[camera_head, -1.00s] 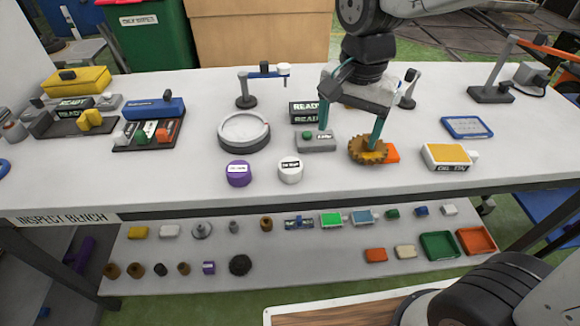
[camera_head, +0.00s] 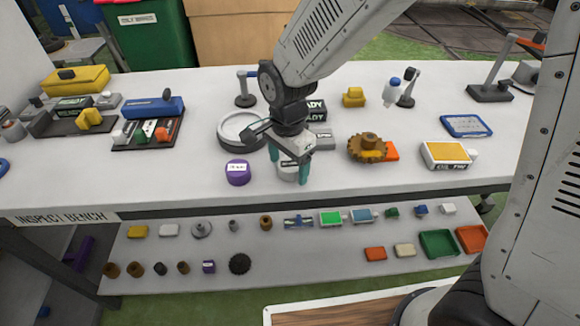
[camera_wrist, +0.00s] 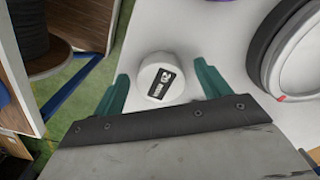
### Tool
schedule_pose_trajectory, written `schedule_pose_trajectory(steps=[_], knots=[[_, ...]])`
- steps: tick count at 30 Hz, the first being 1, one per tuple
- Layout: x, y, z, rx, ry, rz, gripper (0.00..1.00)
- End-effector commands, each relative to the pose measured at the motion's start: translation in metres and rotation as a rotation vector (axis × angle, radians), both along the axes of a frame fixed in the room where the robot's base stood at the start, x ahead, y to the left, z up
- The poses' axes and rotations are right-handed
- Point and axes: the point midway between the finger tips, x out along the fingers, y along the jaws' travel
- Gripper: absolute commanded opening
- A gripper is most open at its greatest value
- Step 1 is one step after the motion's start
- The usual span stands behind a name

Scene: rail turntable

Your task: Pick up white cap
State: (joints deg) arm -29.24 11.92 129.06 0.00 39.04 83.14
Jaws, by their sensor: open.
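The white cap (camera_head: 288,172) stands near the front edge of the bench, just right of the purple cap (camera_head: 238,172). In the head view my gripper (camera_head: 289,172) is over it and hides part of it. In the wrist view the white cap (camera_wrist: 162,78) shows its black label and lies between the two green fingers of my gripper (camera_wrist: 163,82). There is a gap on both sides, so the fingers are open and not gripping it.
A round white-topped turntable (camera_head: 232,138) stands behind the caps, left of my gripper. A brown gear (camera_head: 367,147) lies to the right. The bench front edge is close to the cap, with a lower shelf (camera_head: 190,280) below. Bench space between gear and cap is clear.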

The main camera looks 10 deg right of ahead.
Motion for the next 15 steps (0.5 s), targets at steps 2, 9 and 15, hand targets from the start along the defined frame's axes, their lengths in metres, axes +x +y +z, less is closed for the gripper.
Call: schedule_pose_trajectory(steps=[2, 9, 15], knots=[[-0.0002, -0.0003, -0.0051, -0.001, 0.002, 0.000, 0.76], [0.0000, -0.0002, -0.0057, 0.000, 0.000, 0.000, 0.73], [0.0001, -0.0002, -0.0054, 0.000, 0.000, 0.000, 0.29]])
